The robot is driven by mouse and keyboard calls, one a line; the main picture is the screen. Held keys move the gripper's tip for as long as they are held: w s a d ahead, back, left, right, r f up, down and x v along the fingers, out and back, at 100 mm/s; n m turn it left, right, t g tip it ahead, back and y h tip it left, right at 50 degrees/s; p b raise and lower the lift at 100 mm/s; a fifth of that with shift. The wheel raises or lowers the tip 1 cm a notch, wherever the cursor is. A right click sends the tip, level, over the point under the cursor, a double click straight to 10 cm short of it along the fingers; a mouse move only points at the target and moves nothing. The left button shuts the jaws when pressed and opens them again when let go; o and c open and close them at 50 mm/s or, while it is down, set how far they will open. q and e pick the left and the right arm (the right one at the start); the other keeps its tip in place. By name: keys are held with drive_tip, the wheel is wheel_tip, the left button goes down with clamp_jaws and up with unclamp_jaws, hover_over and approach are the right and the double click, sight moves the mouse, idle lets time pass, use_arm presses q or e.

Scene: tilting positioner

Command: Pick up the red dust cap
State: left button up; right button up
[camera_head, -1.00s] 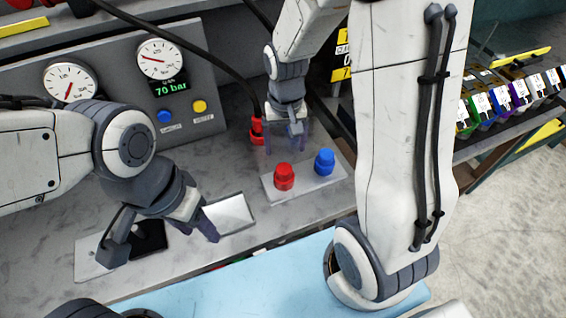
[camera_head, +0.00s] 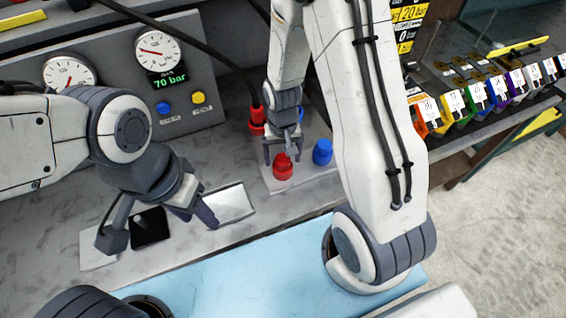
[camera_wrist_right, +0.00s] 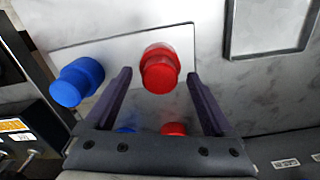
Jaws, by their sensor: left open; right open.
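The red dust cap (camera_head: 282,168) stands upright on a light plate (camera_head: 302,181) on the bench, left of a blue cap (camera_head: 322,152). My right gripper (camera_head: 281,153) is open, pointing down just above and behind the red cap. In the right wrist view the red cap (camera_wrist_right: 160,68) shows between the tips of the open fingers, with no visible grip on it. The blue cap (camera_wrist_right: 76,82) is outside the left finger there. My left gripper (camera_head: 158,228) is open and empty over the front left of the bench.
A red connector (camera_head: 257,116) on a black hose is behind the right gripper. A gauge panel (camera_head: 110,100) stands at the back left. A pale tray (camera_head: 230,203) and a black square (camera_head: 150,226) lie near the left gripper. Coloured bins (camera_head: 455,105) are at right.

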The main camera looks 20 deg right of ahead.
clamp_jaws()
drive_tip(key=shift+r, duration=0.1)
